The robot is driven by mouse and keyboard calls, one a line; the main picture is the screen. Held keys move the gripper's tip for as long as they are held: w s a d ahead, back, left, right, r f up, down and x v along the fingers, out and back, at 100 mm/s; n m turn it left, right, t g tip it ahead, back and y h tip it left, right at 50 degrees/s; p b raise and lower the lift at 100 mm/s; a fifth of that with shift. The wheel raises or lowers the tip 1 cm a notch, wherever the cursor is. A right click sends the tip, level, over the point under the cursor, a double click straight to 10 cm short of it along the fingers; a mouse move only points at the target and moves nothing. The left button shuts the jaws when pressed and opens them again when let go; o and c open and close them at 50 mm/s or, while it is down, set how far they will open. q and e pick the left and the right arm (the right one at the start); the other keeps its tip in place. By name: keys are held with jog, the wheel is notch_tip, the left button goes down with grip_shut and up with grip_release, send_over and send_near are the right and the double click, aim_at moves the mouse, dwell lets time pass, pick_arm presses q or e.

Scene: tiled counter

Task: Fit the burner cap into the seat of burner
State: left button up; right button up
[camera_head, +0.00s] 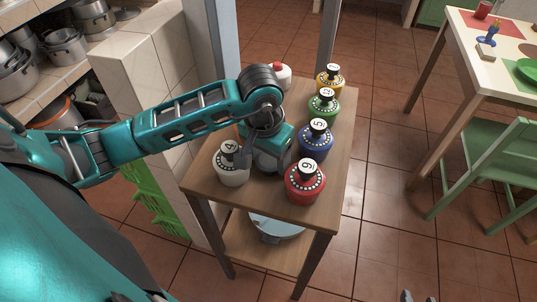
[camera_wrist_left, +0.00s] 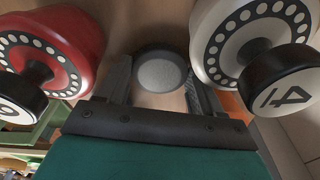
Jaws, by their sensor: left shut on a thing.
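My left gripper (camera_head: 268,165) reaches down to the wooden stand between the white numbered pot and the red one. In the left wrist view, its two fingers (camera_wrist_left: 160,88) are shut around a round grey disc with a dark rim (camera_wrist_left: 160,72), which looks like the burner cap. In the head view the gripper hides this disc. I cannot tell whether it touches the wood. No burner seat can be made out for certain in either view. Two grey tips, apparently of my right gripper (camera_head: 419,297), show apart at the bottom edge of the head view.
The white pot (camera_head: 232,175) and red pot (camera_head: 304,186) stand close beside the left gripper. Blue (camera_head: 316,145), green (camera_head: 323,108) and yellow (camera_head: 329,82) pots line the right edge of the wooden stand (camera_head: 335,210). A tiled counter (camera_head: 165,75) is at left.

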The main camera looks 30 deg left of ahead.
pick_arm(q)
jog(key=shift+f, duration=0.1)
jog(key=o, duration=0.8)
